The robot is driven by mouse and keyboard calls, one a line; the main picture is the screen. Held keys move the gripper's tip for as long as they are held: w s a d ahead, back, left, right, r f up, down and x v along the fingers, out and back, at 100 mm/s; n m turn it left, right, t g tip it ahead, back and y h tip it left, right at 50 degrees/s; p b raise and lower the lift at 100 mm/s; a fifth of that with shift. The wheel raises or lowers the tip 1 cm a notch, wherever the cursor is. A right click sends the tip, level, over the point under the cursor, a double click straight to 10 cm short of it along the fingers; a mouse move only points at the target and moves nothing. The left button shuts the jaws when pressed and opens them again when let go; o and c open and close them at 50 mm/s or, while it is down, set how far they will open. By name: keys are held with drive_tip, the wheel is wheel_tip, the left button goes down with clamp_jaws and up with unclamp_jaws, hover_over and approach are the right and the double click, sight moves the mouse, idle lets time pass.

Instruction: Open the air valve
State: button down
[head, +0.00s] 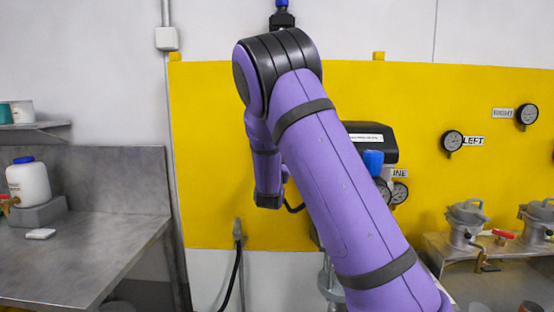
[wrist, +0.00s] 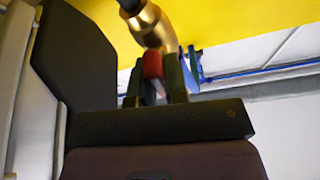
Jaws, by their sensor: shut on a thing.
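In the wrist view, the air valve shows as a brass body (wrist: 150,25) with a red handle (wrist: 153,64) below it. My gripper (wrist: 156,76) has one dark finger on each side of the red handle and is shut on it. The valve stands close to the yellow panel. How far the handle is turned cannot be told. In the head view, my purple arm reaches to the yellow panel (head: 215,120) and hides the valve and my fingertips.
A black unit (head: 372,140) with a blue part and gauges sits behind my arm. Gauges marked LEFT (head: 452,142) and RIGHT (head: 527,116) are on the panel. Lidded pots (head: 467,215) stand at right. A grey bench (head: 85,250) with a white jug (head: 28,183) is at left.

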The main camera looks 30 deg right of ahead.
drive_tip(key=shift+r+n+t+y, duration=0.1)
drive_tip(key=shift+n+t+y, duration=0.6)
drive_tip(key=shift+n, duration=1.4)
drive_tip(key=c, duration=1.1)
unclamp_jaws()
drive_tip(key=shift+c, duration=0.2)
drive_tip(key=v, duration=1)
drive_tip(key=shift+s, duration=0.35)
